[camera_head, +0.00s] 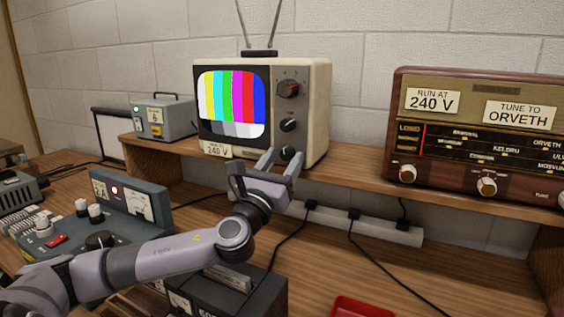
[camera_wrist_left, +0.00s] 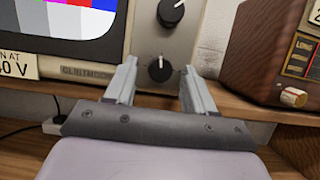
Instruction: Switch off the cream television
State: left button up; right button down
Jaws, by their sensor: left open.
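The cream television (camera_head: 319,112) stands on the wooden shelf with colour bars lit on its screen (camera_head: 231,103). My left gripper (camera_head: 279,164) is open in front of the bottom knob. In the left wrist view the bottom knob (camera_wrist_left: 160,69) shows between the two fingertips (camera_wrist_left: 160,65), with its pale pointer upright. I cannot tell whether the fingers touch it. My right gripper is not in view.
A brown radio (camera_head: 480,135) stands right of the television, and a small grey box (camera_head: 164,118) stands left. A white power strip (camera_head: 365,222) with cables lies below the shelf. A grey control unit (camera_head: 130,200) and red tray (camera_head: 361,307) are on the bench.

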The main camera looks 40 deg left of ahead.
pick_arm(q)
grip_shut()
jog(key=shift+n, duration=0.4)
jog(key=n+y, duration=0.1)
jog(key=n, duration=0.1)
jog(key=shift+d+n+g+y, duration=0.15)
jog(key=shift+n+g+y, duration=0.25)
jog(key=n, duration=0.2)
jog(key=n+g+y+p, duration=0.1)
jog(key=shift+w+d+r+n+y, duration=0.1)
jog(key=shift+n+y, duration=0.2)
jog(key=shift+n, duration=0.1)
jog(key=n+g+p, duration=0.1)
jog(key=n, duration=0.1)
jog(key=n+g+y, duration=0.1)
jog(key=n, duration=0.1)
jog(key=n+g+p, duration=0.1)
jog(key=n, duration=0.2)
jog(key=shift+d+r+y+p, duration=0.15)
jog(key=shift+r+y+p, duration=0.15)
jog(key=shift+y, duration=0.1)
jog(key=n+g, duration=0.1)
jog(key=n, duration=0.2)
jog(key=shift+d+p, duration=0.1)
jog(key=shift+p, duration=0.2)
jog(key=shift+n+g, duration=0.6)
jog(key=shift+n, duration=0.9)
